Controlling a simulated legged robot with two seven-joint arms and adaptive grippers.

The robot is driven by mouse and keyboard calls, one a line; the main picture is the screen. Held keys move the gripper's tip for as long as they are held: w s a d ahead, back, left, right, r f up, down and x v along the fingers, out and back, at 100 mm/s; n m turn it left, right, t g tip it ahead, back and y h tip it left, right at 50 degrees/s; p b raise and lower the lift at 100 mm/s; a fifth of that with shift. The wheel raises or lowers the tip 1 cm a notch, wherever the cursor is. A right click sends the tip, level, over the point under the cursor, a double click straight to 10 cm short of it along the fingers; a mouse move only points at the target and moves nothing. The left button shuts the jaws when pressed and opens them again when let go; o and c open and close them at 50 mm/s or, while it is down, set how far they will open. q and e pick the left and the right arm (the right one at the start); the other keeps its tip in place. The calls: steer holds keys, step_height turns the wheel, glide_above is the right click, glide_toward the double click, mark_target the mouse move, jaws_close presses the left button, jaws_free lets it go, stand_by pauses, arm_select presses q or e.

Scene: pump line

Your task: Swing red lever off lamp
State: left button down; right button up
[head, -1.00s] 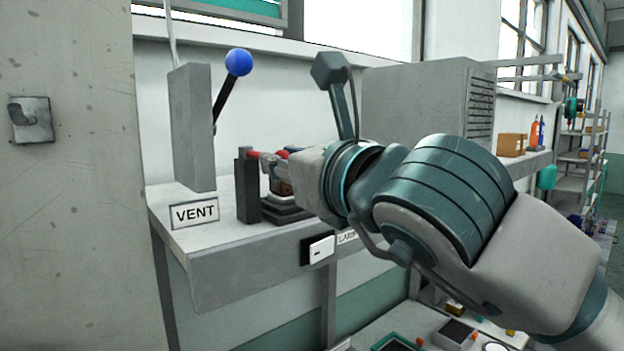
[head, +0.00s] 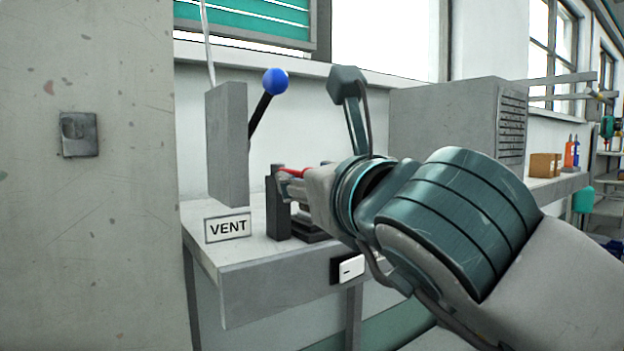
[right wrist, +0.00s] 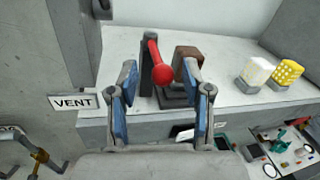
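The red lever (head: 294,172) stands on the shelf by a dark post (head: 277,205), partly hidden by my right gripper in the head view. In the right wrist view the lever's red ball (right wrist: 162,76) shows between the two blue-padded fingertips. My right gripper (right wrist: 160,82) is open. I cannot tell whether either finger touches the ball. A brown-topped block (right wrist: 187,60) on a dark base stands just right of the lever; I cannot tell whether it is the lamp. My left gripper is in neither view.
A blue-knobbed lever (head: 275,82) on a grey panel (head: 228,145) stands above the VENT sign (head: 228,227). A white switch (head: 350,268) is on the shelf's front edge.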

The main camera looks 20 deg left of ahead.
steer(key=v, duration=1.2)
steer(key=shift+a, duration=0.2)
steer(key=shift+a+f, duration=0.1)
